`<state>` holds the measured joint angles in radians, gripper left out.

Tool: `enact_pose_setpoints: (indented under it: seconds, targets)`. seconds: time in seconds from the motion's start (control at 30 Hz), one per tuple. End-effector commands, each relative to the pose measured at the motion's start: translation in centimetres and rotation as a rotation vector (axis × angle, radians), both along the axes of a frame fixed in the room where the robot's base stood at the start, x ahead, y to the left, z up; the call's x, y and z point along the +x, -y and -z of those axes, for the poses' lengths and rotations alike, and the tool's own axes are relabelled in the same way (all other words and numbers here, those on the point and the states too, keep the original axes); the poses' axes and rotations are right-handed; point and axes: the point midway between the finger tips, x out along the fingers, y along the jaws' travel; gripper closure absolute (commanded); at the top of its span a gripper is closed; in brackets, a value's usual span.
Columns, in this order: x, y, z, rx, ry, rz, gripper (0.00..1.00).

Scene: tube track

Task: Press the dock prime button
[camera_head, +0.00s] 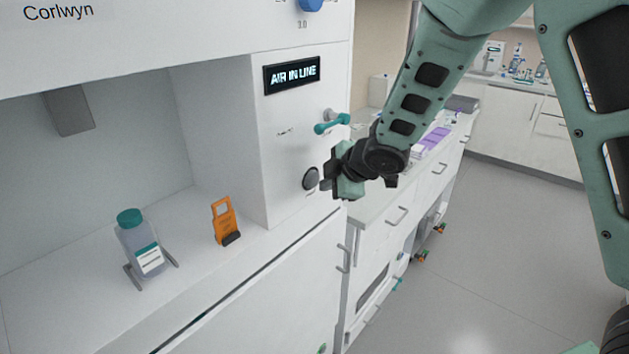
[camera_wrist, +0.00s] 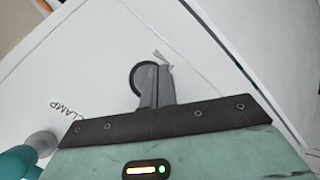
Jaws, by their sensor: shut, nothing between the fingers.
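A dark round button (camera_head: 310,178) sits on the white front panel of the dock, below a teal-handled lever (camera_head: 332,123). In the wrist view the dark round button (camera_wrist: 137,80) is partly hidden behind my fingers. A small label beside it is too small and covered to read. My gripper (camera_head: 327,180) is shut and empty, just right of the button in the head view. In the wrist view the closed fingertips (camera_wrist: 155,68) overlap the button's right side. I cannot tell whether they touch it.
The teal lever (camera_wrist: 20,160) is close at lower left in the wrist view, by the word CLAMP. A display (camera_head: 291,74) reads AIR IN LINE. A teal-capped bottle (camera_head: 140,240) and an orange holder (camera_head: 225,221) stand in the recess. A drawer bench (camera_head: 400,215) stands at right.

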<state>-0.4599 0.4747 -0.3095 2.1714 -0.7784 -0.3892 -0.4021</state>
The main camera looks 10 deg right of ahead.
Motion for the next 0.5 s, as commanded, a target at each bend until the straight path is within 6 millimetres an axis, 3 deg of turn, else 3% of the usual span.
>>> enact_pose_setpoints:
  seconds: [0.5]
  targets:
    - [0.64, -0.49, -0.02, 0.0, 0.0, 0.0, 1.0]
